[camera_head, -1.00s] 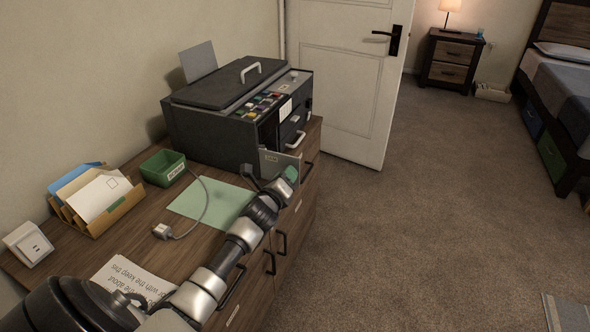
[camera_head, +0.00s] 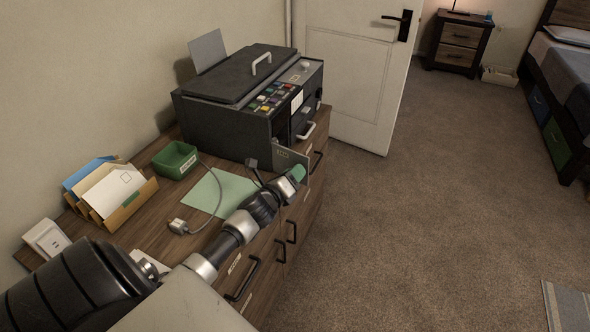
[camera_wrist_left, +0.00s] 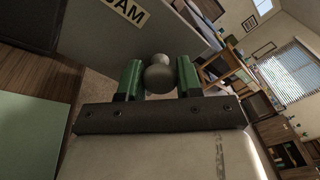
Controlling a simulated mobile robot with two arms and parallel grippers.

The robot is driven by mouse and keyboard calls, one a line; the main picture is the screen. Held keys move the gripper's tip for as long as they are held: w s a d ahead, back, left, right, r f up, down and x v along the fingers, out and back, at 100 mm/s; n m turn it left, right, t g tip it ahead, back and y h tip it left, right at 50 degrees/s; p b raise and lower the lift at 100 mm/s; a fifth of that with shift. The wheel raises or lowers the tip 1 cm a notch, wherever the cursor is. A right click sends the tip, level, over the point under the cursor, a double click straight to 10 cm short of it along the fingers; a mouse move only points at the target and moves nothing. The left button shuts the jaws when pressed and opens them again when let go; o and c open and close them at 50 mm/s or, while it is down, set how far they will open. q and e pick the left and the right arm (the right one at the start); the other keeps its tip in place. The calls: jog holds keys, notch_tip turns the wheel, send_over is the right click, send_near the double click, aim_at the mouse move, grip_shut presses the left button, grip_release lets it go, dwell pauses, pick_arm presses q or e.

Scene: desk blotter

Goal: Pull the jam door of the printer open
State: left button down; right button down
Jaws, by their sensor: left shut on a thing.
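The black printer (camera_head: 215,130) stands at the back of the wooden desk, with a handle on its lid and coloured buttons on top. Its grey jam door (camera_head: 287,155) stands swung out from the printer's front, with a dark opening beside it. In the left wrist view, the jam door (camera_wrist_left: 90,45) carries a label reading "JAM". My left gripper (camera_head: 297,173) is at the door's outer side. In the wrist view, its green fingers sit on both sides of a round grey knob (camera_wrist_left: 158,76), shut on it. My right gripper is not in view.
On the desk lie a green sheet (camera_head: 205,197), a cable with a plug (camera_head: 180,226), a green tray (camera_head: 175,168) and an envelope holder (camera_head: 130,205). Black drawer handles (camera_head: 290,233) stick out at the desk front. Carpet (camera_head: 400,230) to the right is clear.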

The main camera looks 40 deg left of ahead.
pick_arm(q)
jog(key=shift+s+a+f+m+h+p, duration=0.1)
jog(key=shift+s+m+h+p, duration=0.3)
jog(key=shift+h, duration=0.2)
jog(key=c, duration=0.8)
grip_release()
jog(key=shift+w, duration=0.1)
jog(key=shift+o, duration=0.2)
jog(key=s, duration=1.1)
jog(key=shift+w, duration=0.1)
